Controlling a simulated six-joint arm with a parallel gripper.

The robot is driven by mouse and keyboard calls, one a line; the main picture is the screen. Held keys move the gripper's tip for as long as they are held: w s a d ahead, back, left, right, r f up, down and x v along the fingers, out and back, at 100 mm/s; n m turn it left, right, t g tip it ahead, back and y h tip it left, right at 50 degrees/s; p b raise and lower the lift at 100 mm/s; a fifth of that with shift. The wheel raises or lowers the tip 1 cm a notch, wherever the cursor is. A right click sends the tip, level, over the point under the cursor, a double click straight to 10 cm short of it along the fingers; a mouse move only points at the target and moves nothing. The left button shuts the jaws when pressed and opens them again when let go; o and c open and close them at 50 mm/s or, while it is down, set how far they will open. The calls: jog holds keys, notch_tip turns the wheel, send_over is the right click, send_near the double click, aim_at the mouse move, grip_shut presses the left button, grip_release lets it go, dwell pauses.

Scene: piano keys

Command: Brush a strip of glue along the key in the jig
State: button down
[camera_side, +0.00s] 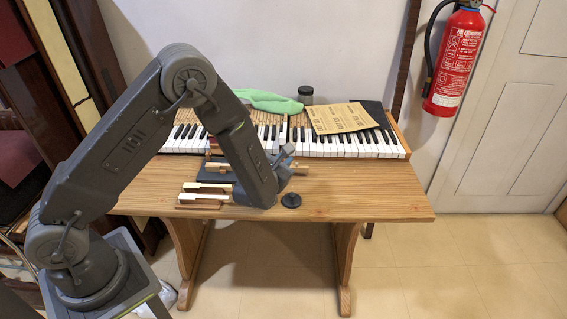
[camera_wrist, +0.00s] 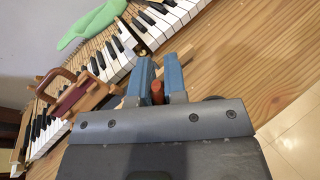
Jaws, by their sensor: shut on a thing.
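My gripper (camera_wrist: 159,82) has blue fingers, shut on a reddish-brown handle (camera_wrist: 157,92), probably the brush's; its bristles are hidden. In the side view my gripper (camera_side: 284,164) is low over the right part of the table, beside the keyboard, partly covered by my arm. A dark jig base (camera_side: 206,178) lies on the table to its left, mostly behind my arm. A pale wooden key (camera_side: 300,169) shows its end to the right of my gripper; its middle is hidden. In the wrist view a light wooden strip (camera_wrist: 186,52) shows just beyond the fingers. I cannot make out any glue.
Loose wooden keys (camera_side: 203,199) lie at the table's front left. A round black object (camera_side: 291,200) is near the front edge. The keyboard (camera_side: 365,146) runs along the back, with a green cloth (camera_side: 268,101), a jar (camera_side: 305,94) and brown sheets (camera_side: 341,118). The table's right side is clear.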

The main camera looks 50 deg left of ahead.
notch_tip(320, 180, up, 6)
jog(key=shift+r, duration=0.2)
dwell(0.5)
dwell(0.4)
jog(key=s+d+r, duration=0.1)
jog(key=s+r, duration=0.4)
jog(key=s, duration=0.1)
dwell(0.7)
